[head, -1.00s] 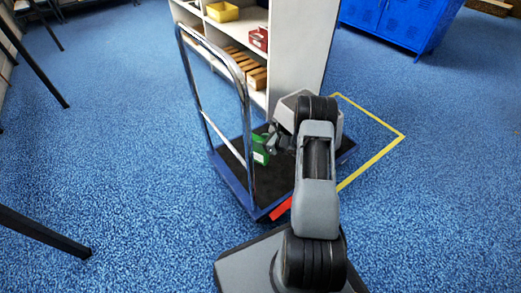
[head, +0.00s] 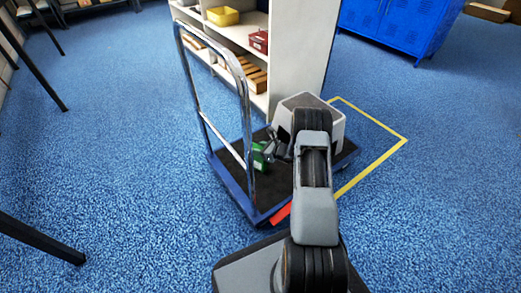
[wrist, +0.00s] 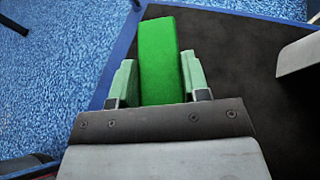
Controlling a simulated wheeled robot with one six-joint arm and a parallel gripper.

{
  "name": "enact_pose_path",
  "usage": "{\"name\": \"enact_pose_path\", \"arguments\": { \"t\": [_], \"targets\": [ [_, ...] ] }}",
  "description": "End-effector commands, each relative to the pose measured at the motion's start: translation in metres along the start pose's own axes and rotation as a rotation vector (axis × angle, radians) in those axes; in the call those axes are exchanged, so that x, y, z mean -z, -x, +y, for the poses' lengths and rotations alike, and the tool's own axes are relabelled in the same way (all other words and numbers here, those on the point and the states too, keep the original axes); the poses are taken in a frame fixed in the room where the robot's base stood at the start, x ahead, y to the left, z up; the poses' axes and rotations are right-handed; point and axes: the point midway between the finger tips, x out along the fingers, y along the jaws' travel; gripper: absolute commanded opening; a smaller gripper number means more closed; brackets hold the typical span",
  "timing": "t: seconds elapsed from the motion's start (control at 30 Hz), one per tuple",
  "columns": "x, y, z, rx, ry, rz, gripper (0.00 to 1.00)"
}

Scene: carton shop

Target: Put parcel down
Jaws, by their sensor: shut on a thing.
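The green parcel (head: 259,156) is a bright green box in my gripper (head: 268,150), over the black deck of the blue-edged trolley (head: 232,176). In the wrist view the parcel (wrist: 160,55) sits between the two pale green finger pads, and my gripper is shut on it. The trolley deck (wrist: 240,50) lies below and to the right of it, with the blue rim close by. Whether the parcel's underside touches the deck cannot be told.
A grey-white bin (head: 322,118) stands at the deck's right end; its side also shows in the wrist view (wrist: 300,55). The trolley's metal handle (head: 243,110) rises on the left. A shelf unit (head: 298,50) stands behind. A yellow floor line (head: 385,155) runs to the right.

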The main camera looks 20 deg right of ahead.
Motion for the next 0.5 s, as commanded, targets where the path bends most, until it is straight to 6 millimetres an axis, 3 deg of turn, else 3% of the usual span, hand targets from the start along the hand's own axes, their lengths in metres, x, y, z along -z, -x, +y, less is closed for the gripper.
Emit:
{"name": "enact_pose_path", "arguments": {
  "t": [0.27, 0.5],
  "targets": [
    [0.0005, 0.0, 0.0001, 0.0, 0.0, 0.0, 0.67],
    [-0.0001, 0.0003, 0.0, 0.0, 0.0, 0.0, 0.68]
  ]
}}
